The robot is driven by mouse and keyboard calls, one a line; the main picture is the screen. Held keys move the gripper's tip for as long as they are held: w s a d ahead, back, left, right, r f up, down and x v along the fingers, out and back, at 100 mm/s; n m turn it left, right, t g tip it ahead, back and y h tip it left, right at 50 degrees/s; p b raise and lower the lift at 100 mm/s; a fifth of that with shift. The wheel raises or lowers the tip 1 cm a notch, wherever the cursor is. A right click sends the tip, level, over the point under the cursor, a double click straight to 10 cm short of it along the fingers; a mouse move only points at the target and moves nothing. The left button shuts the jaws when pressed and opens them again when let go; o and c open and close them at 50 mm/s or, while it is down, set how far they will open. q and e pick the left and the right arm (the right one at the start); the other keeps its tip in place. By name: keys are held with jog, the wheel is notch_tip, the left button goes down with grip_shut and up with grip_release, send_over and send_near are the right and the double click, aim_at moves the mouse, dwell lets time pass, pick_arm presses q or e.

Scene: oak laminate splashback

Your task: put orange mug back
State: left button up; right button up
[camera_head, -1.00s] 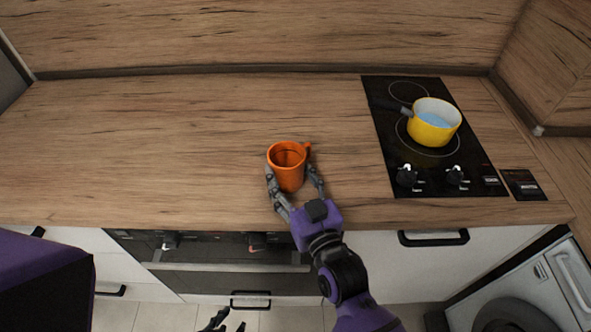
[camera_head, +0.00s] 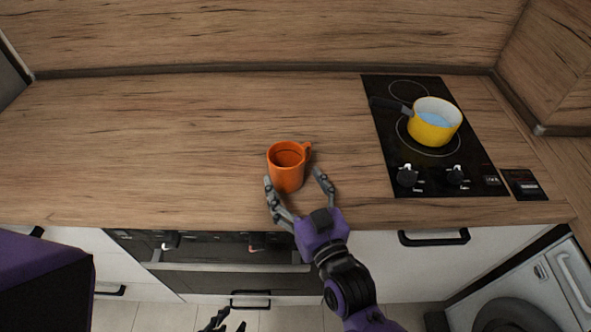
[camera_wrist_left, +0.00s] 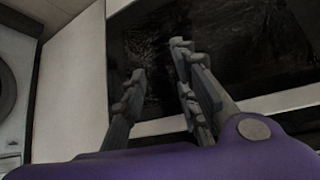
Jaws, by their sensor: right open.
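The orange mug (camera_head: 285,178) stands upright on the wooden counter near its front edge, with its handle at the upper right. My right gripper (camera_head: 294,177) is open, with one finger at the mug's left side and the other apart from it on the right. Whether the left finger touches the mug is hard to tell. My left gripper (camera_head: 226,322) is low at the bottom edge of the head view, below the counter. In the left wrist view its fingers (camera_wrist_left: 158,62) are apart, with nothing between them.
A yellow pot (camera_head: 431,128) of water stands on the black hob (camera_head: 392,150) at right. The counter (camera_head: 150,140) is clear behind and left of the mug. An oven (camera_head: 210,250) and drawers are below the front edge; a washing machine (camera_head: 545,290) is at lower right.

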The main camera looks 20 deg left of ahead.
jog(key=b+v, duration=0.1)
jog(key=v, duration=0.8)
jog(key=shift+s+d, duration=0.25)
jog(key=shift+s, duration=0.05)
dwell(1.7)
